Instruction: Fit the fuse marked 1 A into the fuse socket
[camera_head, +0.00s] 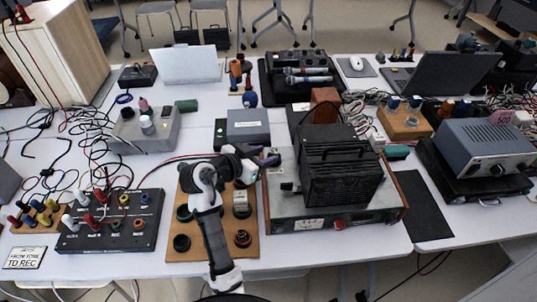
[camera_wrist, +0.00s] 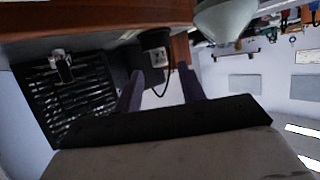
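My gripper (camera_head: 268,158) reaches out to the right above the table, beside the black ribbed box and in front of a small grey box. In the wrist view its two purple fingers (camera_wrist: 161,90) stand apart with nothing seen between them. I cannot make out a fuse marked 1 A or read such a mark in either view. I cannot tell for sure which part is the fuse socket. A brown board (camera_head: 205,250) under my arm carries several round dark fittings and a small plate; my arm hides part of it.
The black ribbed box (camera_head: 343,168) stands on a wood-sided unit (camera_head: 310,212) right of my gripper. A black panel with knobs (camera_head: 112,222) lies at left. The grey box (camera_head: 248,127) is behind the gripper. Cables clutter the left. A dark mat (camera_head: 424,208) lies bare.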

